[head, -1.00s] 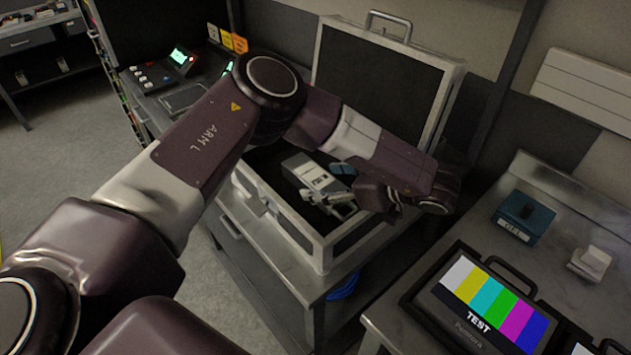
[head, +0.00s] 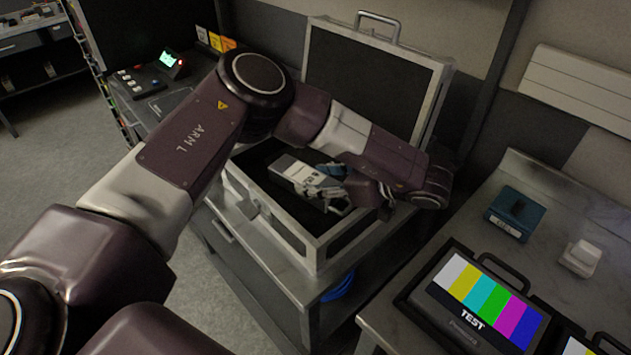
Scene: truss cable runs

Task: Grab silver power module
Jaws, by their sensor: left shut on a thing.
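The silver power module (head: 296,171) is a pale grey block with dark markings on its top. It shows in the head view over the open silver case (head: 291,238). My left gripper (head: 328,192) comes in from the right side of the case and is shut on the module's near right end. The module is tilted, with its far left end free of the fingers. My left forearm hides part of the case's inside, and I cannot tell how far the module is clear of the case floor. My right gripper is not in view.
The case lid (head: 370,85) stands open behind. On the right bench are a teal box (head: 508,222), a small white item (head: 580,257) and a monitor with a colour-bar test screen (head: 483,300). A control panel (head: 150,80) stands at the back left.

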